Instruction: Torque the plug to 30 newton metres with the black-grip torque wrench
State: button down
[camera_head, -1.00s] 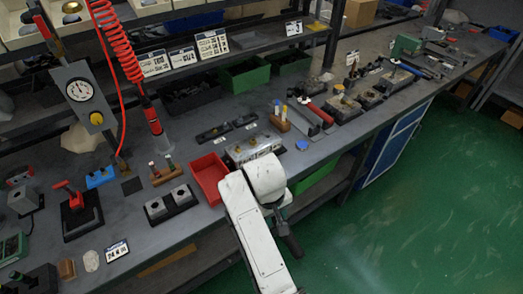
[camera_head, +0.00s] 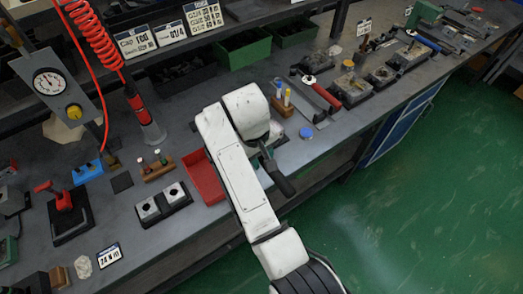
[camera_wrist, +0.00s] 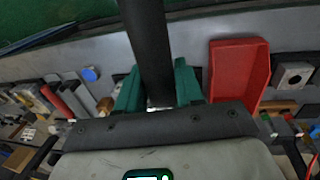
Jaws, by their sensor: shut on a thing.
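In the wrist view, my gripper (camera_wrist: 158,90) has its green fingers shut on a thick black bar, the black-grip torque wrench (camera_wrist: 148,40). In the head view, the wrench's black grip (camera_head: 280,180) sticks out below my white arm, over the bench's front edge. My arm hides most of my gripper and the block area there. I cannot make out the plug, or whether the wrench's head touches it.
A red tray (camera_head: 203,182) stands left of my arm. A blue cap (camera_head: 306,132) and a red-handled tool (camera_head: 322,92) lie to the right. A dial gauge (camera_head: 50,82) stands at the left. The green floor (camera_head: 400,210) in front is clear.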

jog(key=shift+w, duration=0.1)
notch_tip(320, 180, down, 5)
jog(key=shift+r+b, duration=0.15)
jog(key=shift+b, duration=0.9)
jog(key=shift+p, duration=0.7)
dwell(0.7)
jog(key=shift+f+b, duration=0.7)
jog(key=shift+f, duration=0.55)
dwell(0.4)
jog(key=shift+a, duration=0.1)
jog(key=shift+s+a+m+p, duration=0.3)
jog(key=shift+s+a+m, duration=0.35)
jog(key=shift+a+m, duration=0.35)
jog(key=shift+a, duration=0.15)
